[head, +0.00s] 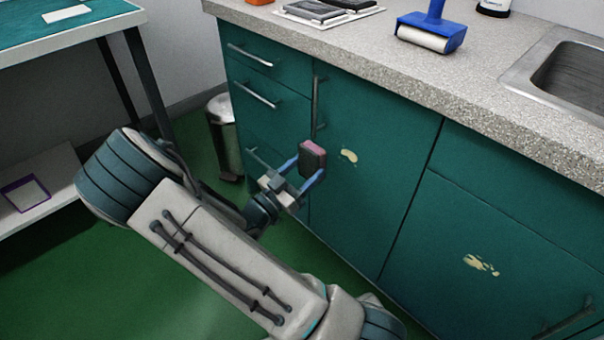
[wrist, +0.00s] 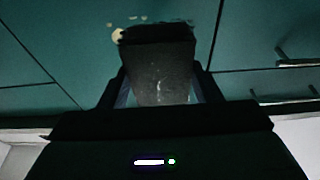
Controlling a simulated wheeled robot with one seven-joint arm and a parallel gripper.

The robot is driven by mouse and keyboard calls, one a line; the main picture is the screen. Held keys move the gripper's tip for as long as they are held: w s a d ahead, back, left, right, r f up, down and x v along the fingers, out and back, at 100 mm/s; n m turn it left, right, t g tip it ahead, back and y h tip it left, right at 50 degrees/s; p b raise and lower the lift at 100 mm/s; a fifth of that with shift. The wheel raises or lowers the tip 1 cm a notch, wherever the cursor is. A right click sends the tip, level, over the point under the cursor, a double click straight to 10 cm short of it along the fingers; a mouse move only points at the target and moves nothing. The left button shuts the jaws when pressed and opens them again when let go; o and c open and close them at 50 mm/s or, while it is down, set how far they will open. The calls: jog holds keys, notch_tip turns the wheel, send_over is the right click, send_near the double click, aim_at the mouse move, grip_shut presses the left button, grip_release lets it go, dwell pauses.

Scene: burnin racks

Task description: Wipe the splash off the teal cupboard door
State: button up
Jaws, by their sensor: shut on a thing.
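The teal cupboard door (head: 375,185) under the counter carries a pale yellow splash (head: 349,157) near its upper left. A second pale splash (head: 480,264) is on the door further right. My gripper (head: 304,174) is shut on a dark block with a pinkish face (head: 312,158), held just left of the first splash in the head view. In the wrist view the dark block (wrist: 160,75) fills the middle, and a yellow splash (wrist: 117,36) shows beside its far edge, partly hidden. I cannot tell whether the block touches the door.
Door and drawer handles (head: 318,103) stick out left of the splash. A metal bin (head: 224,135) and a table (head: 60,40) stand at left.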

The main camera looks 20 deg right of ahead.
jog(key=shift+w+d+b, duration=0.1)
jog(key=shift+w+d, duration=0.2)
jog(key=shift+d, duration=0.5)
jog(key=shift+w+d+b, duration=0.15)
jog(key=shift+w+d, duration=0.1)
jog(key=shift+d, duration=0.5)
jog(key=shift+w+d+b, duration=0.1)
jog(key=shift+w+d, duration=0.2)
jog(key=shift+d, duration=0.5)
jog(key=shift+w+d, duration=0.3)
jog(key=shift+d, duration=0.6)
jog(key=shift+s+d, duration=0.4)
jog(key=shift+s, duration=0.75)
jog(key=shift+s+d, duration=0.4)
jog(key=shift+s, duration=0.75)
jog(key=shift+s+d, duration=0.4)
jog(key=shift+s, duration=0.75)
jog(key=shift+w+a+p, duration=0.1)
jog(key=shift+w+a, duration=0.3)
jog(key=shift+w, duration=0.8)
jog(key=shift+w+a+p, duration=0.15)
jog(key=shift+w+a, duration=0.3)
jog(key=shift+w, duration=0.7)
jog(key=shift+w+a+p, duration=0.1)
jog(key=shift+w+a, duration=0.3)
jog(key=shift+w, duration=0.8)
